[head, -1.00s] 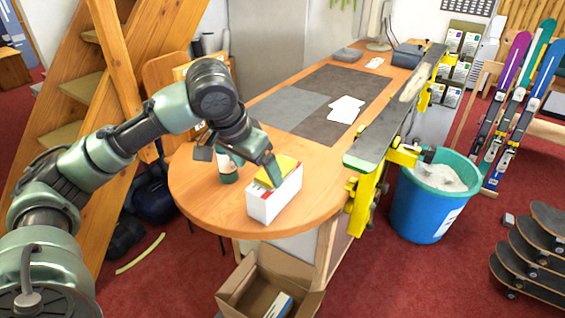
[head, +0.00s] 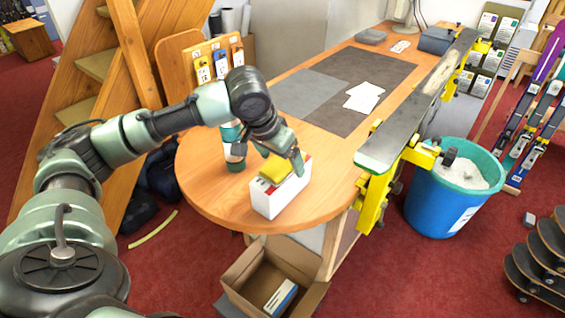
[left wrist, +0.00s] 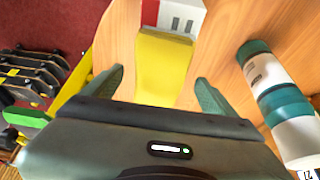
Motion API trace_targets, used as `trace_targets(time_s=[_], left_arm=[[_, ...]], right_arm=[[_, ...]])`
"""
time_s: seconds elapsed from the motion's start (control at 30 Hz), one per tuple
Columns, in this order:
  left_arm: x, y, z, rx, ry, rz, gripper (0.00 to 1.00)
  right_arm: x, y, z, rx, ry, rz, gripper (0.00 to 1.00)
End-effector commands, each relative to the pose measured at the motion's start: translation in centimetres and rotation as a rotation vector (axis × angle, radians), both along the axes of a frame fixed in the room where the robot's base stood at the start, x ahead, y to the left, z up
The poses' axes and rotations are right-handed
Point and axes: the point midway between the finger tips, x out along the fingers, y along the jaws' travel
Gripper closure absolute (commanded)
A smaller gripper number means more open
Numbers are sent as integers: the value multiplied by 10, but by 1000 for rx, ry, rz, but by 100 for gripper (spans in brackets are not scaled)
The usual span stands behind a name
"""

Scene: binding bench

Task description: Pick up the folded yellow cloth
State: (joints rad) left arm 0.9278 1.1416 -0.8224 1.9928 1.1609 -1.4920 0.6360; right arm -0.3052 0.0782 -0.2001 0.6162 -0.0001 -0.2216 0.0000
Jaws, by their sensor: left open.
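The folded yellow cloth (head: 274,169) lies at the top of a white and red box (head: 282,196) near the rounded end of the wooden table. In the left wrist view the cloth (left wrist: 164,62) extends between the two spread fingers. My left gripper (head: 281,158) is open, just above the box, with one finger at the right side of the cloth. The left gripper (left wrist: 160,76) also shows open in the left wrist view, with a gap on both sides of the cloth. The cloth's lower end is hidden by the gripper body there. My right gripper is not in view.
A white and teal bottle (head: 233,148) stands left of the box, and shows close by in the left wrist view (left wrist: 270,85). A ski (head: 420,100) in yellow clamps runs along the table's right edge. A cardboard box (head: 262,282) lies below. Dark mats cover the table's middle.

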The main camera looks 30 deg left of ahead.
Motion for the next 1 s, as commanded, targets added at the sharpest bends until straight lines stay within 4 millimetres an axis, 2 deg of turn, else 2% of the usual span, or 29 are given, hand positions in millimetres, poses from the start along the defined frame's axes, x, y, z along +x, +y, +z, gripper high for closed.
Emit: trace_targets(time_s=[0.1,0.2,0.43,0.77,0.87,1.0], left_arm=[[0,0,-1,0,0,0,13],[0,0,-1,0,0,-1,13],[0,0,-1,0,0,-1,77],[1,0,2,0,-1,0,78],[1,0,9,0,-2,0,78],[1,0,29,-1,-6,-1,78]], right_arm=[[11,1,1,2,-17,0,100],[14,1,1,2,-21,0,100],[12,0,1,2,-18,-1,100],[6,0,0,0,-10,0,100],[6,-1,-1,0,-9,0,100],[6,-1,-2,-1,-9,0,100]])
